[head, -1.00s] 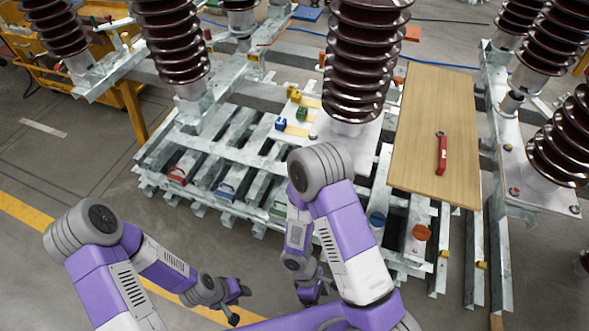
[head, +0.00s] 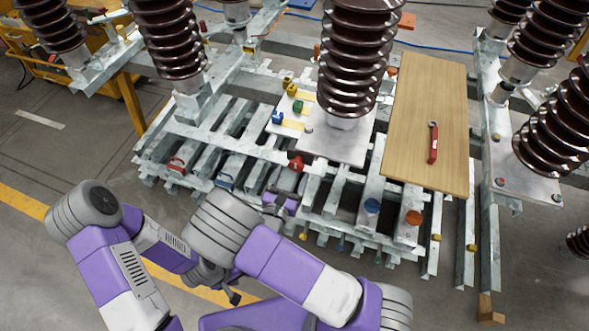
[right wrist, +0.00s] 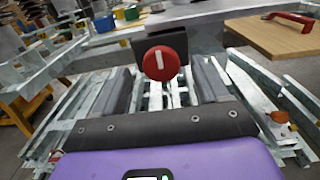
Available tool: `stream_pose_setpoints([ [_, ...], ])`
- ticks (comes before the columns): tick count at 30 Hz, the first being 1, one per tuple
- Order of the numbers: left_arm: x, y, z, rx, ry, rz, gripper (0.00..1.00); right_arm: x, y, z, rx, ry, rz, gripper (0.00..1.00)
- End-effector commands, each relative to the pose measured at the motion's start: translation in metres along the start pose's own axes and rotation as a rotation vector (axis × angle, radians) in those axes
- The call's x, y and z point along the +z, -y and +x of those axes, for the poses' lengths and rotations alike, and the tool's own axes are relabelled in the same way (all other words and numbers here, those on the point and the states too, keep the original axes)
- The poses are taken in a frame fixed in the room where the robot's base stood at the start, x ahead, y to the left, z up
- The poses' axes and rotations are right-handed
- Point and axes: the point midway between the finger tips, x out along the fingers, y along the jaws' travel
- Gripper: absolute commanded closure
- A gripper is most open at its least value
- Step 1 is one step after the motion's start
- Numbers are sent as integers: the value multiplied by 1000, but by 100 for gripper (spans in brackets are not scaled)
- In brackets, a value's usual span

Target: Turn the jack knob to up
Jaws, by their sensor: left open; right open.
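The jack knob (right wrist: 161,63) is a round red knob with a white line on its face, against a dark plate (right wrist: 178,42). The white line stands close to vertical in the right wrist view. In the head view the red knob (head: 296,163) is at the front middle of the metal frame. My right gripper (head: 284,192) is open just in front of it. In the right wrist view my right gripper's fingers (right wrist: 163,90) stand apart on either side below the knob, not closed on it. My left gripper (head: 230,290) hangs low at the front, partly hidden by my right arm.
A wooden board (head: 408,110) with a red-handled tool (head: 433,145) lies at right. Small blue, green and yellow blocks (head: 290,112) sit on the frame. Red (head: 176,165), blue (head: 371,205) and orange (head: 413,217) fittings line its front. Tall brown insulators (head: 350,60) rise behind.

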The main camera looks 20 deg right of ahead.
Motion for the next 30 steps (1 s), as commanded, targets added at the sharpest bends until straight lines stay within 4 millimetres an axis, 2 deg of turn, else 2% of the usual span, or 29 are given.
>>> stream_pose_setpoints([
  [3,0,1,4,0,0,0,57,-1,1,17,-3,0,1,26],
  [6,0,2,5,0,0,0,57,-1,1,25,-3,-2,0,26],
  [16,0,2,5,0,0,0,57,0,1,30,-2,-2,-1,26],
  [27,0,2,5,0,0,0,57,0,1,30,-2,-3,-1,80],
  [30,0,2,4,0,0,0,57,0,1,30,-2,-3,-4,80],
])
